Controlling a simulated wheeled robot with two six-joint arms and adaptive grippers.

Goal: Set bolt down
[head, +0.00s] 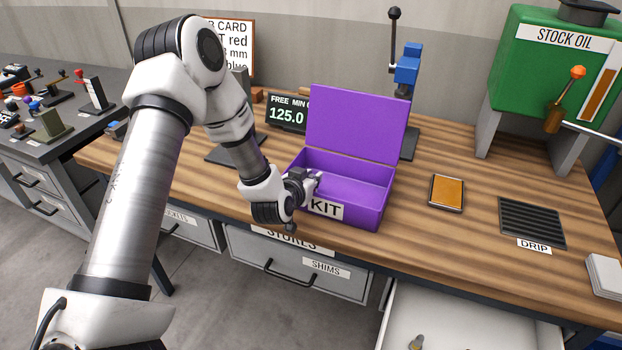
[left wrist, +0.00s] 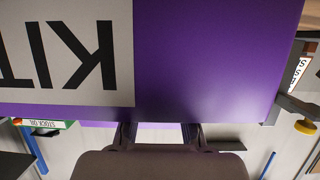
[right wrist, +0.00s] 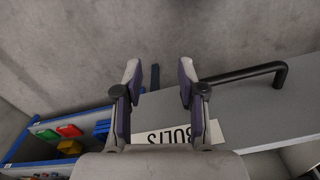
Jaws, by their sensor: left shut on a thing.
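My left gripper (head: 314,180) reaches over the front wall of the open purple KIT box (head: 362,212), near its left front corner. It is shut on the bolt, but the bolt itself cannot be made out. In the left wrist view the box's front wall (left wrist: 205,55) fills most of the picture and hides the fingertips. The white KIT label (head: 325,208) is on that wall. The box's purple lid (head: 357,125) stands up at the back. My right gripper (right wrist: 158,78) is open and empty, near a grey drawer labelled BOLTS (right wrist: 250,115). It is not in the head view.
A green STOCK OIL tank (head: 545,75) stands at the right. An open white drawer (head: 470,325) sticks out below the bench.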

